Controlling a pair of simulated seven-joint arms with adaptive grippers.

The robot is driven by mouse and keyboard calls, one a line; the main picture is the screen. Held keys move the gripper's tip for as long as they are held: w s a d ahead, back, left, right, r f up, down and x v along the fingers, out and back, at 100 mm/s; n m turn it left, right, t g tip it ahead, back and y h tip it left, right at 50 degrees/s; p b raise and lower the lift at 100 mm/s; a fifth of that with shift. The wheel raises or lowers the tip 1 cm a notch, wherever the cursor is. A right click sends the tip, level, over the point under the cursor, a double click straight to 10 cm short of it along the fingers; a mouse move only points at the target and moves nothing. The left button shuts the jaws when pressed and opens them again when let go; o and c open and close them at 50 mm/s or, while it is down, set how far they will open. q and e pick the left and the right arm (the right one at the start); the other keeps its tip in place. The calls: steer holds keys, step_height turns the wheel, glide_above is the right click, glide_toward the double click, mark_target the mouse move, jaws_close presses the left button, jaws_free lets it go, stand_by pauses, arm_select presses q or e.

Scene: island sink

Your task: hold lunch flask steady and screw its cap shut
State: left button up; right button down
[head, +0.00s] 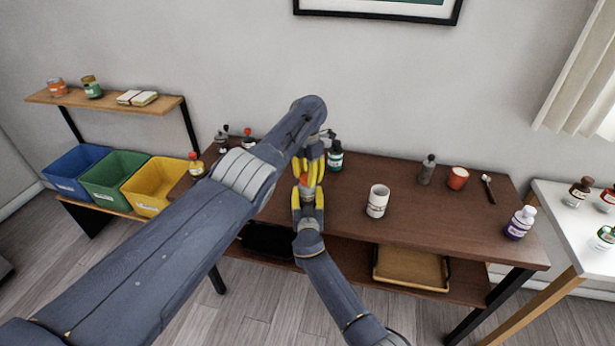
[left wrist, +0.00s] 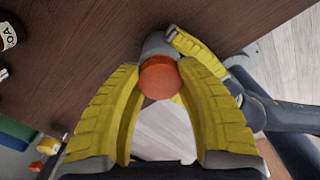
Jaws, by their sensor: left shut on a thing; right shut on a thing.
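The lunch flask shows in the left wrist view as a grey body (left wrist: 155,46) with an orange-red cap (left wrist: 160,78) on its end. In the head view only a small bit of the cap (head: 304,179) shows between the yellow fingers. My left gripper (head: 310,172) comes down from above, shut with its fingers on either side of the cap. My right gripper (head: 307,196) comes from below, shut on the flask body, which its fingers mostly hide. One right finger shows beside the body in the left wrist view. How tightly the cap sits cannot be told.
Blue, green and yellow bins (head: 151,186) stand at left. A tray (head: 412,268) lies on the lower shelf. The table's middle right is clear.

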arm_select(q)
steer(key=o, duration=0.7)
steer(key=shift+o, duration=0.2)
steer(key=shift+r, duration=2.25)
steer(key=shift+o, duration=0.3)
